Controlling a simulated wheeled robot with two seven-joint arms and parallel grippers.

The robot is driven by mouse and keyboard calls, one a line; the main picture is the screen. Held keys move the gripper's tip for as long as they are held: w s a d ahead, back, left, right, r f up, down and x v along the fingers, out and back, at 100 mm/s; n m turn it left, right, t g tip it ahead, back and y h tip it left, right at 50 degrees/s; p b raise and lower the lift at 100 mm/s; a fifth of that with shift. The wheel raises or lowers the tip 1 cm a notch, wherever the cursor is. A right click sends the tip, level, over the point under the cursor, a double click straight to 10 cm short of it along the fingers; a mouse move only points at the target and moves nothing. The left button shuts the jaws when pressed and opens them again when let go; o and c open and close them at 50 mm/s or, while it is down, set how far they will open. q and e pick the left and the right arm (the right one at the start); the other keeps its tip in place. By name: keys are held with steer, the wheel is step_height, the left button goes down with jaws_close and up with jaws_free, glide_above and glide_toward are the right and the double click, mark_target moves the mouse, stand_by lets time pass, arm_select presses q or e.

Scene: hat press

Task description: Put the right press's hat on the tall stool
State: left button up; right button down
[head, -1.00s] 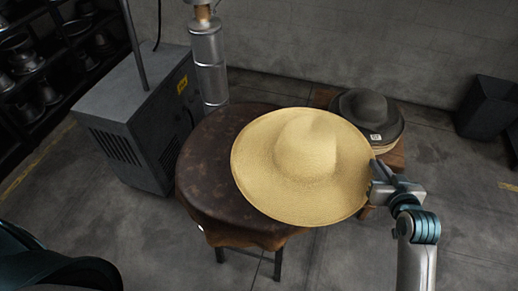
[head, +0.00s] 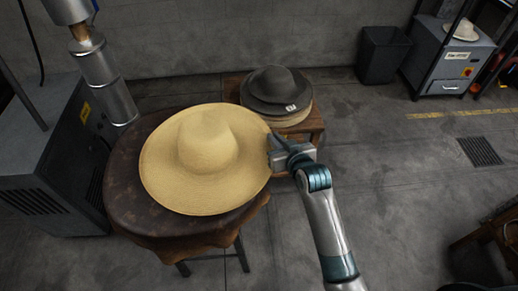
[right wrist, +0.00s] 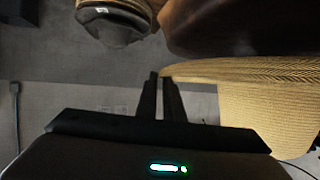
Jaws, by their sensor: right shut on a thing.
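A wide-brimmed straw hat (head: 208,150) is over a round dark stool (head: 122,190) with a brown leather-like cover. I cannot tell whether the hat rests on the stool top or is just above it. My right gripper (head: 272,152) is shut on the right edge of the brim. In the right wrist view, the fingers (right wrist: 160,90) pinch the brim edge of the straw hat (right wrist: 240,100), and the dark stool top (right wrist: 235,28) lies beyond. My left gripper is not in view.
A low wooden stool (head: 318,122) behind holds a stack of hats (head: 270,85), dark ones on top. A metal cylinder (head: 108,85) and grey machine (head: 50,165) stand left. A bin (head: 382,52) and a grey cabinet (head: 450,65) with a pale hat (head: 462,30) are back right.

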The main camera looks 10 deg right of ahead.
mark_target(261, 142)
steer(key=a+f+b, duration=0.1)
steer(key=b, duration=0.1)
steer(key=w+a+f+b, duration=0.1)
steer(key=a, duration=0.1)
steer(key=shift+w+a+f+b, duration=0.2)
steer(key=shift+a+f+b, duration=0.1)
steer(key=shift+f+b, duration=0.05)
steer(key=shift+w+a+f+b, duration=0.1)
steer(key=shift+w+a+b, duration=0.2)
steer(key=shift+a, duration=0.25)
steer(key=shift+s+f, duration=0.1)
step_height(261, 142, down, 4)
steer(key=b, duration=0.4)
steer(key=shift+b, duration=0.35)
steer(key=c, duration=1.9)
jaws_free()
steer(key=shift+o, duration=0.2)
